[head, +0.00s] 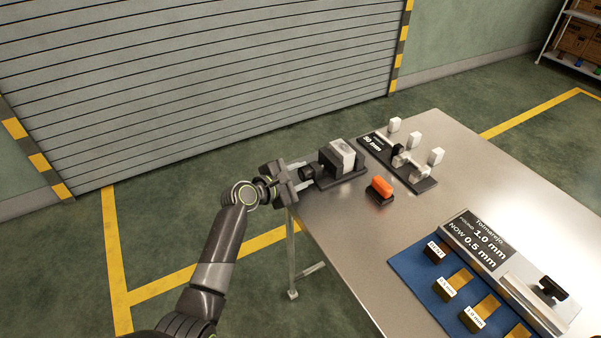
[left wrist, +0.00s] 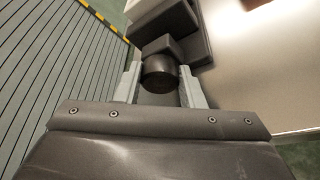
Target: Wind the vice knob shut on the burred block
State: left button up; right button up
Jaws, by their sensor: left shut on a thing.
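The vice (head: 341,183) is dark grey and stands at the table's left edge, with a pale block (head: 342,153) between its jaws. Its dark round knob (head: 308,173) sticks out to the left. My left gripper (head: 301,171) has its fingers around the knob and is shut on it. In the left wrist view, the knob (left wrist: 160,71) sits between the two pale fingers of the left gripper (left wrist: 160,88). Burrs on the block are too small to make out. My right gripper is not in view.
An orange-topped piece (head: 381,187) stands just right of the vice. Behind it is a dark rack (head: 421,186) with white pieces and a "50 mm" label. A blue mat (head: 409,264) with labelled gauges and a "Tolmarejo" display (head: 480,236) lie at the front right. The mid-table is clear.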

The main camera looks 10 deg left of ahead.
pick_arm(q)
jog(key=shift+m, duration=0.3)
dwell(0.4)
jog(key=o, duration=1)
jog(key=shift+f, duration=0.1)
